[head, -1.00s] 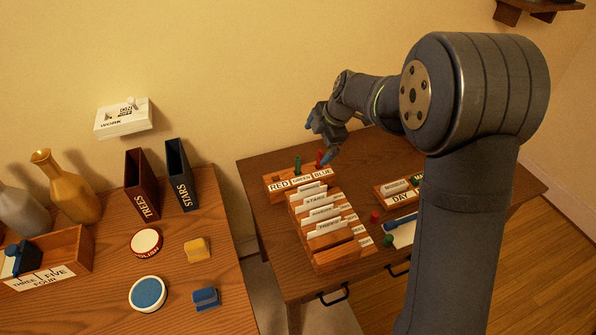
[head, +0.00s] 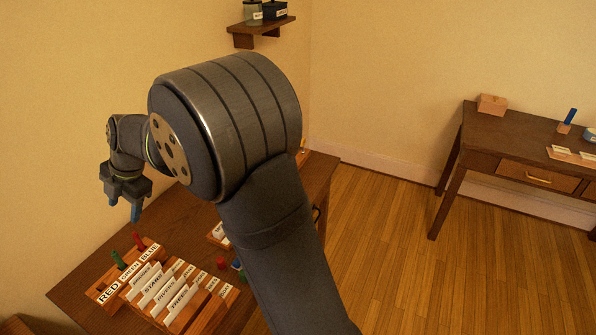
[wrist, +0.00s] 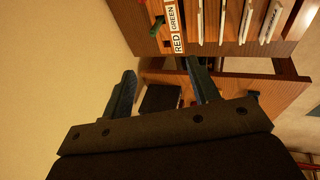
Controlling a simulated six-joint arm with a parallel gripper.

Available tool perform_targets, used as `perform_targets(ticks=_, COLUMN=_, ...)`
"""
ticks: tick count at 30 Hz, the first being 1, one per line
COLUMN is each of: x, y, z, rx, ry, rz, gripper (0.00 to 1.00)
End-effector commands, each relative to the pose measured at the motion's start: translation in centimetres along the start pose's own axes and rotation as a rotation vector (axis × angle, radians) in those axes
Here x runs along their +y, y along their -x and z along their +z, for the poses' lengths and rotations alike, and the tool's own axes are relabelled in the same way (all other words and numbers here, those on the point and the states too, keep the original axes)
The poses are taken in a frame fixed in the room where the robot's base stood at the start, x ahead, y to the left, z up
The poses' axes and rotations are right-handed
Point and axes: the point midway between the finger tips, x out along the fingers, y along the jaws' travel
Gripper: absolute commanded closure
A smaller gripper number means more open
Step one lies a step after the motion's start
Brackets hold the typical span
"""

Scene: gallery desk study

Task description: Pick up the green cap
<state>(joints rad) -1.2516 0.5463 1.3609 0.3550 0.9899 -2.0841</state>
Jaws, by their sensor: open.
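My gripper (head: 124,204) is open and empty, its blue-tipped fingers pointing down over the back left of the dark wooden desk. In the wrist view its two fingers (wrist: 161,70) stand apart with nothing between them. A small dark green spot, seemingly the green cap (head: 241,276), lies on the desk right of the card file, partly hidden by my arm. It is well apart from my gripper. A red cap (head: 221,262) lies near it. A green peg (head: 118,260) stands in the rack labelled RED, GREEN, BLUE; it also shows in the wrist view (wrist: 157,27).
The card file (head: 172,290) with several white dividers takes up the desk's front. A red peg (head: 139,241) stands in the rack. A wall shelf (head: 262,26) holds dark containers. Another desk (head: 520,140) stands at the right beyond open floor.

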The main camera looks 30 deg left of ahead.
Motion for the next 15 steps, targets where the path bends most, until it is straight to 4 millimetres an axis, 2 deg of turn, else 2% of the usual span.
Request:
perform_targets(ticks=10, x=-0.2, y=0.0, z=0.1, rx=-0.002, ry=-0.013, rz=-0.002, gripper=0.53)
perform_targets(ticks=15, x=-2.1, y=0.0, z=1.6, rx=-0.028, ry=-0.187, rz=-0.029, gripper=0.53)
